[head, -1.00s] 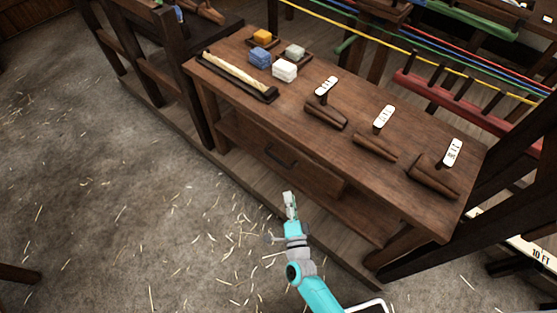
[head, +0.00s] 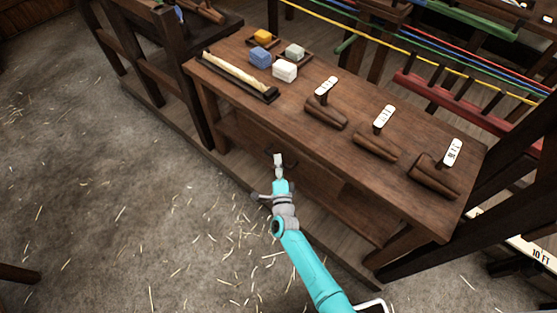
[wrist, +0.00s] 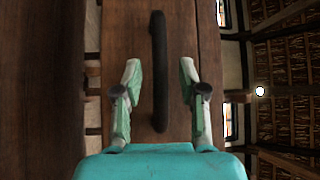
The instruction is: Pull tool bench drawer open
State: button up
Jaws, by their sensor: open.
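The tool bench (head: 334,120) is dark brown wood and stands across the middle of the head view. Its drawer front (wrist: 140,38) fills the middle of the wrist view, with a dark bar handle (wrist: 158,72) on it. My gripper (wrist: 160,75) is open, with one finger on each side of the handle in that view. I see no finger clearly touching the handle. In the head view my gripper (head: 279,158) is at the drawer front and hides most of the handle. I cannot tell whether the drawer is fully shut.
On the bench top are a long tray (head: 238,78) with pale fibre, a blue block (head: 260,57), a white block (head: 285,71), and several wooden tools with white tags (head: 384,118). A lower shelf (head: 330,213) lies under the drawer. The straw-strewn floor (head: 120,190) at left is open.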

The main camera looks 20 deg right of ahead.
jog(key=shift+w+d+r, duration=0.1)
jog(key=shift+w+d, duration=0.05)
jog(key=shift+w, duration=0.5)
grip_shut()
